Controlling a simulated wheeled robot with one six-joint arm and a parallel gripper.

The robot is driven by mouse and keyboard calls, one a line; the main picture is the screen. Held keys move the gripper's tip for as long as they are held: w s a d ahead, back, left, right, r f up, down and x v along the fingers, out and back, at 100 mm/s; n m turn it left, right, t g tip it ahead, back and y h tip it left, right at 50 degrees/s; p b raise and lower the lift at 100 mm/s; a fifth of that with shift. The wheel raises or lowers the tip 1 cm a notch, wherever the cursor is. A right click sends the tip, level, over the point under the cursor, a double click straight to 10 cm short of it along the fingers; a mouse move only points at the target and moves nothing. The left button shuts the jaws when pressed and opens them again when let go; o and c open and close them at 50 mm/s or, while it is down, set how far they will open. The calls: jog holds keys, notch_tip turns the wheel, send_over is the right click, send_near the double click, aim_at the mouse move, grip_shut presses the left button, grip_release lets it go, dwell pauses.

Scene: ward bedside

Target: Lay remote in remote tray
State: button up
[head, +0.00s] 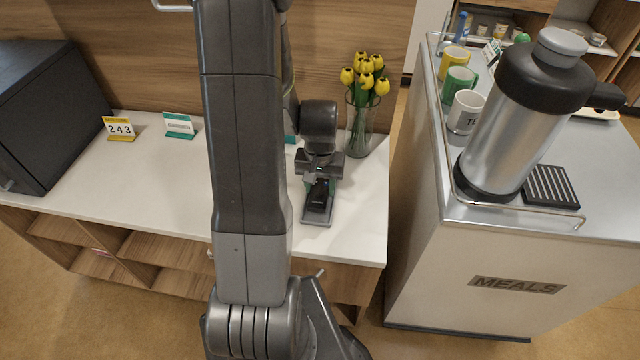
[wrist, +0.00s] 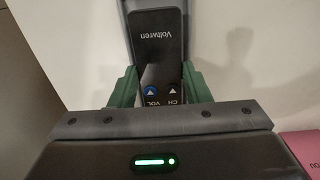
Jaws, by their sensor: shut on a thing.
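The black remote (wrist: 160,50) is between the green fingertips of my gripper (wrist: 163,88) in the wrist view, with its printed end pointing away. In the head view the remote (head: 318,195) shows below my gripper (head: 319,180), which is shut on it. The grey remote tray (head: 316,218) lies on the white counter near its front right, under the remote. Its grey edge also shows behind the remote in the wrist view (wrist: 130,5). I cannot tell whether the remote touches the tray floor.
A glass vase with yellow tulips (head: 359,125) stands close behind my gripper, to the right. A yellow 243 sign (head: 120,128) and a green-edged card (head: 179,125) stand at the left. A meals cart (head: 520,245) with an urn stands right, across a gap.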

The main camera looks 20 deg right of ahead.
jog(key=shift+f+b, duration=1)
jog(key=shift+f, duration=0.2)
jog(key=o, duration=1.1)
jog(key=shift+r, duration=0.1)
notch_tip(320, 180, up, 14)
jog(key=p, duration=0.1)
jog(key=shift+f, duration=0.2)
notch_tip(320, 180, down, 14)
jog(key=shift+r+b, duration=0.25)
jog(key=shift+b, duration=0.2)
jog(key=shift+r+p, duration=0.35)
jog(key=shift+p, duration=0.05)
